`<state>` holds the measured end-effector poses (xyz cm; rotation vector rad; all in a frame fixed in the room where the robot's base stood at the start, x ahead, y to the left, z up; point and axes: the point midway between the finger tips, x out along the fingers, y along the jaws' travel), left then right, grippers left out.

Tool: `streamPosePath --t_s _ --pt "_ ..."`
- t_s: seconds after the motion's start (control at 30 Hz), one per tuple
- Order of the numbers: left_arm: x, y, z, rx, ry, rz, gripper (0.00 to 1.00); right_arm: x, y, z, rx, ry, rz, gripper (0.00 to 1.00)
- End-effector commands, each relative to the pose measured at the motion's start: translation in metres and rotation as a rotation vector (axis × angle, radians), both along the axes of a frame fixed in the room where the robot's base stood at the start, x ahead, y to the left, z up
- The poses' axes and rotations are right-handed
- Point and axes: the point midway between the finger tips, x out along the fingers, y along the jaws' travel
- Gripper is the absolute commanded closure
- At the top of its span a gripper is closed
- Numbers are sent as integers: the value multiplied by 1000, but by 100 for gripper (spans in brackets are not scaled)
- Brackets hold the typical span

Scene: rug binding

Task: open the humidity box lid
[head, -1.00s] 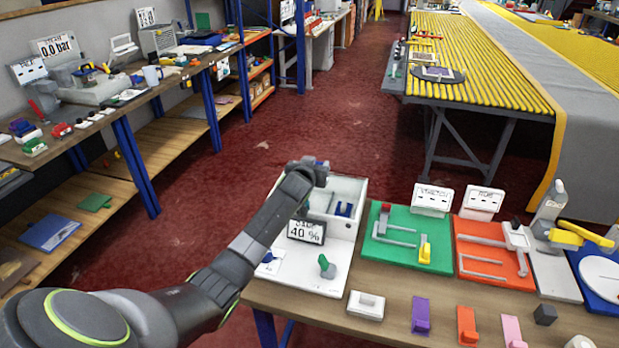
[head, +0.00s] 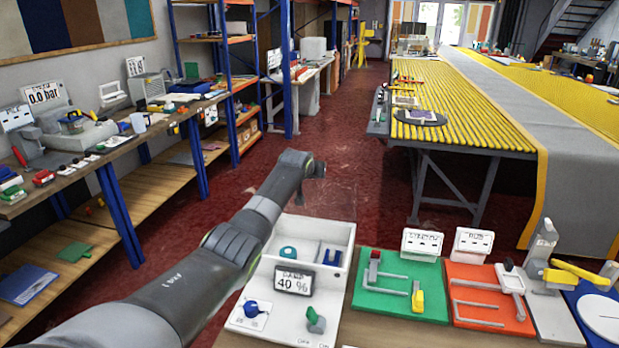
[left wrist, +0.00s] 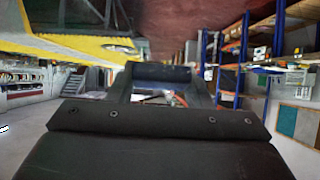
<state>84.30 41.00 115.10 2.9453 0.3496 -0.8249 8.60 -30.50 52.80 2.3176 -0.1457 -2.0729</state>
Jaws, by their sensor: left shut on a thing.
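The white humidity box (head: 340,232) stands on the left end of the near bench in the head view, with its "40 %" display (head: 293,281) on the front. Its top is open to view, with a teal item (head: 288,254) and a blue item (head: 332,257) inside. I cannot make out the lid. My left arm reaches over the box's left side. My left gripper (head: 316,169) appears above and beyond the back rim. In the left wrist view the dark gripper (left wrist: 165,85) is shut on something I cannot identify. My right gripper is not in view.
Right of the box are a green board (head: 385,302), an orange board (head: 465,312) and a grey-based fixture with a yellow lever (head: 570,278). A blue knob (head: 252,309) and a green knob (head: 316,320) sit before the box. Red floor lies open behind.

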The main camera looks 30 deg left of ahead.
Motion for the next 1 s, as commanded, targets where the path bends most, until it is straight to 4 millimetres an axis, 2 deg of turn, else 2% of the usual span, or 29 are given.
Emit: streamPosePath --t_s 0.3,0.77,0.8,0.93,1.0 --pt "7 2 2 2 -7 0 96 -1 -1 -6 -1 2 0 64" --pt "8 2 0 2 -4 -1 96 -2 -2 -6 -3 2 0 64" --pt "8 2 0 2 -3 -1 52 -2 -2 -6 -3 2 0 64" --pt "8 2 0 1 -2 -1 35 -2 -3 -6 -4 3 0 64" --pt "8 2 0 2 -3 -1 33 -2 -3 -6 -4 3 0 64"
